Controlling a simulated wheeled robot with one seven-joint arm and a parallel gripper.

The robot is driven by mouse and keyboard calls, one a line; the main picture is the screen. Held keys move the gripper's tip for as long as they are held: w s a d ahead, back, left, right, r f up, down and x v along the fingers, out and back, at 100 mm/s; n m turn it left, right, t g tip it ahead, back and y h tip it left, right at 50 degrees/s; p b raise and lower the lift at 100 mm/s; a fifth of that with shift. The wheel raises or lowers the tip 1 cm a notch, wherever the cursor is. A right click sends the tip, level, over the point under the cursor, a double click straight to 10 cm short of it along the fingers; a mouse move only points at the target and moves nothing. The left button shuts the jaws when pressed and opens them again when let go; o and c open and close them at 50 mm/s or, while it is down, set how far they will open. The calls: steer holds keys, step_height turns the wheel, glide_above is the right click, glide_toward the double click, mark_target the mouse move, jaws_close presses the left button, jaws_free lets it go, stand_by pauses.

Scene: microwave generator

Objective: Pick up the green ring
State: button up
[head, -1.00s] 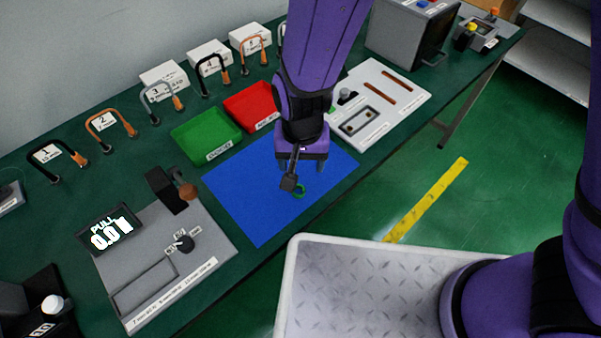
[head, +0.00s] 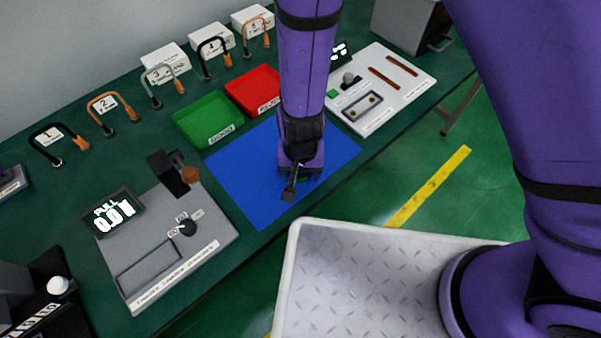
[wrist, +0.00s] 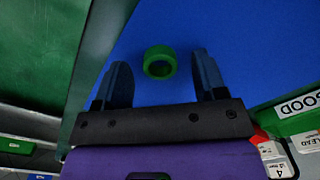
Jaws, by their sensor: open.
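The green ring (wrist: 160,62) lies on the blue mat (wrist: 240,60), in the wrist view just beyond and between the fingers of my gripper (wrist: 158,80). The fingers are apart, one on each side of the ring, with a gap to each. In the head view my gripper (head: 296,184) points down over the right part of the blue mat (head: 240,190).
A green tray (head: 232,137) and a red tray (head: 272,103) stand behind the mat. A grey device with a PULL display (head: 116,218) is at left, and a white panel board (head: 400,112) at right. Several cable loops stand along the back.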

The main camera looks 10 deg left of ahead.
steer(key=shift+f, duration=0.25)
steer(key=c, duration=1)
steer(key=shift+r, duration=0.15)
